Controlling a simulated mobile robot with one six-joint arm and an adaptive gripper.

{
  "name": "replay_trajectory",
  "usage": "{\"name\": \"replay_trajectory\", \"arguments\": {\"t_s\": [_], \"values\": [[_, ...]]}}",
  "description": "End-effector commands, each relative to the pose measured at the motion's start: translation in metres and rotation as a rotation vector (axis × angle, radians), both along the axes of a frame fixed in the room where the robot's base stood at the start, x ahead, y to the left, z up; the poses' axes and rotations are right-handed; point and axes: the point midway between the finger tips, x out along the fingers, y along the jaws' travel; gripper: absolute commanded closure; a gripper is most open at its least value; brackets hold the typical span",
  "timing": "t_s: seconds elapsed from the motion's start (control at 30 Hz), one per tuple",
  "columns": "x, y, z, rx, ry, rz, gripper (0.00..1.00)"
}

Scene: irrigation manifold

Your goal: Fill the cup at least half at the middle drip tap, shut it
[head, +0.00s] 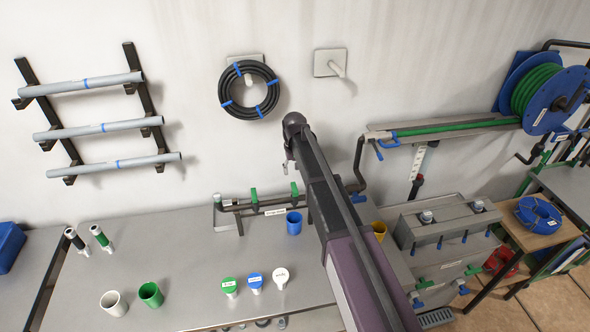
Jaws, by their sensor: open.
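A dark drip manifold (236,207) runs along the back of the grey bench. It shows a left green tap handle (254,198) and another green tap handle (295,190) near my arm; my arm hides the right part. A blue cup (294,224) stands upright just below and in front of the second handle. Its fill level and any dripping are too small to tell. My gripper (286,169) is above and behind the manifold, mostly hidden by my arm; only a small tip shows. It is open and apart from the cup.
A white cup (113,303) and green cup (151,294) stand at front left; a yellow cup (379,231) is right of my arm. Green, blue and white capped pieces (255,281) stand at front centre. A grey valve box (447,222) stands right. The bench (190,255) is clear at centre left.

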Motion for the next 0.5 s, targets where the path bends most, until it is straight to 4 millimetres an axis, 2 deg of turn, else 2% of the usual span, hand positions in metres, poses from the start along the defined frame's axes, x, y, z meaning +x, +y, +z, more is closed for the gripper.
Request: {"name": "replay_trajectory", "arguments": {"t_s": [0.03, 0.5], "values": [[0.0, 0.0, -0.009, 0.0, 0.0, 0.0, 0.31], [0.0, 0.001, -0.049, 0.0, 0.0, 0.001, 0.31]]}}
